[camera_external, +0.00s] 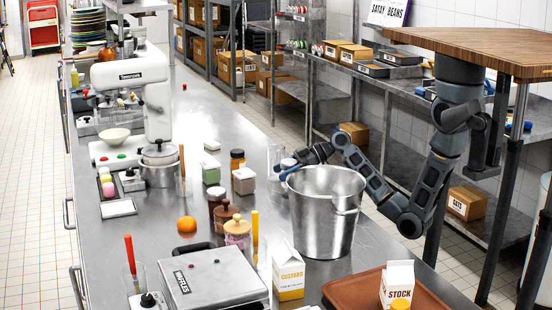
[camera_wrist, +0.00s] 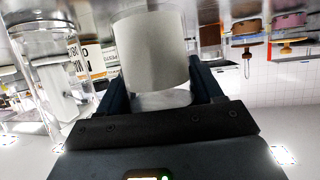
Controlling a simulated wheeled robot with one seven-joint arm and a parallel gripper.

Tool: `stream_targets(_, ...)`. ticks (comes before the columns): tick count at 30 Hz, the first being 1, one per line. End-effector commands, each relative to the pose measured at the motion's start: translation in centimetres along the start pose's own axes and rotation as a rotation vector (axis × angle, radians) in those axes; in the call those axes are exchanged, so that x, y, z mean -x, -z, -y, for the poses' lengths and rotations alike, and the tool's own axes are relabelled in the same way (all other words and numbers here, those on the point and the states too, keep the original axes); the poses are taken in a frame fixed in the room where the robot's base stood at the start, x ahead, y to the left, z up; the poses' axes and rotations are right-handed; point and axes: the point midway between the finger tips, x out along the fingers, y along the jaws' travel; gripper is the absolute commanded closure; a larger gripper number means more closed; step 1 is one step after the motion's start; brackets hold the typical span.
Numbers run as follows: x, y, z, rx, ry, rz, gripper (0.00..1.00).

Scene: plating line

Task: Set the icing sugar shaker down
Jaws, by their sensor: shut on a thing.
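The icing sugar shaker appears in the wrist view as a pale grey-white cylinder (camera_wrist: 155,50) between the two dark fingers of my gripper (camera_wrist: 152,92). My gripper is shut on it. Its far end is cut off by the top of that view. In the external view my gripper (camera_external: 287,170) is low over the steel counter (camera_external: 225,115), just behind the rim of a large steel bucket. A clear, glass-like shape (camera_external: 275,156) shows beside the fingers there. I cannot tell whether the shaker touches the counter.
The steel bucket (camera_external: 322,225) stands close in front of my gripper. Jars and small tubs (camera_external: 244,181) stand to its left. In the wrist view a clear glass vessel (camera_wrist: 45,65) is near the left finger. The counter behind my gripper looks mostly bare.

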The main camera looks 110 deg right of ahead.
Motion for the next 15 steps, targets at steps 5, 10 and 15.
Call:
stream_targets(5, -0.51, -1.33, -0.04, 0.000, -0.001, -0.001, 0.70)
stream_targets(10, -0.52, -1.29, -0.03, 0.001, -0.001, -0.001, 0.70)
stream_targets(15, -0.71, -1.68, 0.01, 0.001, 0.001, 0.000, 0.33)
